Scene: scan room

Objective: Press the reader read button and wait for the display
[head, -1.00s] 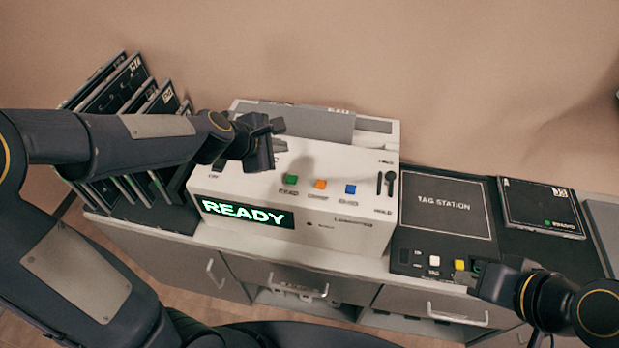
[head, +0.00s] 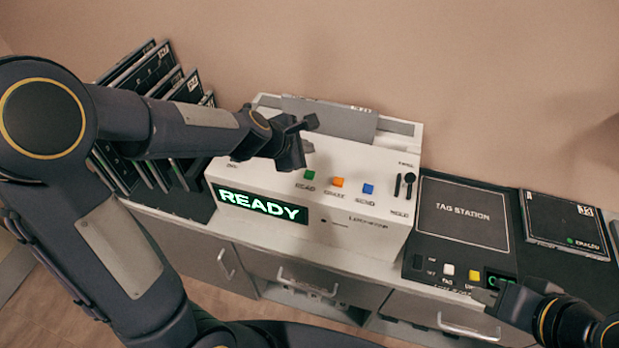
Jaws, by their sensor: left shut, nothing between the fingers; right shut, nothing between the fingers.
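The reader (head: 390,231) is a white box on the counter. Its front display (head: 262,207) is lit with "READY" in green. On its sloped top are a green button (head: 310,175) labelled like READ, an orange button (head: 337,182) and a blue button (head: 369,189). My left gripper (head: 306,135) is shut and empty, above the reader's top, up and slightly left of the green button and apart from it. My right gripper (head: 482,297) is shut and empty, over the front edge of the tag station at the lower right.
The black tag station (head: 463,211) stands right of the reader, with white (head: 448,270) and yellow (head: 475,276) buttons. A dark cassette (head: 567,224) lies right of it. A rack of dark panels (head: 150,75) stands at left, behind my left arm. Cabinet drawers (head: 305,280) are below.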

